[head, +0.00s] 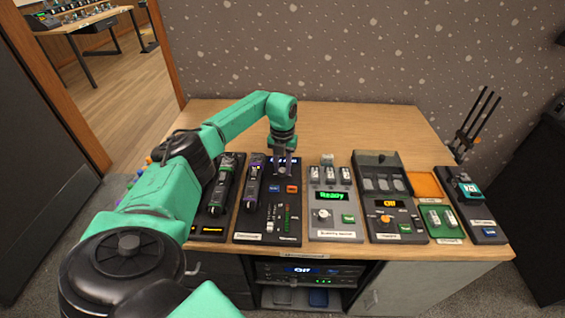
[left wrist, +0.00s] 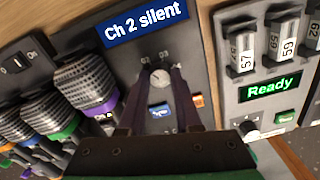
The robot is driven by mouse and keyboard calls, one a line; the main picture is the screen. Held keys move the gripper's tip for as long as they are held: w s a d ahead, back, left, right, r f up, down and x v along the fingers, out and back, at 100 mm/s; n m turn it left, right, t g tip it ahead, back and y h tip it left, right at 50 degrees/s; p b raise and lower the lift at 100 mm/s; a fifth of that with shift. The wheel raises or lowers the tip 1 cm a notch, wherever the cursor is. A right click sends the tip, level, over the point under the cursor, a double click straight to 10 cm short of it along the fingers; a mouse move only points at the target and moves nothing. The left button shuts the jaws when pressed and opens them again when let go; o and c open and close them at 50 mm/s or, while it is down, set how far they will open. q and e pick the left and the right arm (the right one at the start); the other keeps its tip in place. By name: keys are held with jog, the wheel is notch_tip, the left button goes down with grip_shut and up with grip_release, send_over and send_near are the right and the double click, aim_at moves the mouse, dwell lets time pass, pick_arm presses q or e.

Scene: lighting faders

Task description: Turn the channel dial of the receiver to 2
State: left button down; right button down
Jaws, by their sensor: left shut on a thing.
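The receiver (head: 268,228) is a black panel in the left half of the bench. Its blue display reads "Ch 2 silent" in the left wrist view (left wrist: 145,20); in the head view it is mostly hidden by my gripper. The small grey channel dial (left wrist: 160,77) sits below the display, its printed marks too small to read surely. My left gripper (head: 283,172) points down over the panel and is shut on the dial, one finger on each side, as the left wrist view (left wrist: 163,74) shows. My right gripper is not in view.
A purple-banded microphone (head: 251,188) lies left of the dial. A blue button (head: 274,188), a red-orange button (head: 292,189) and faders are below it. To the right stands a unit with a green "Ready" display (head: 332,196). Bare bench (head: 350,120) lies behind.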

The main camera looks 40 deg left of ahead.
aim_at(282, 169)
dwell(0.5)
pick_arm(q)
jog(key=c, duration=0.6)
grip_release()
notch_tip(282, 169, up, 15)
jog(key=shift+f, duration=0.15)
jog(key=shift+f, duration=0.1)
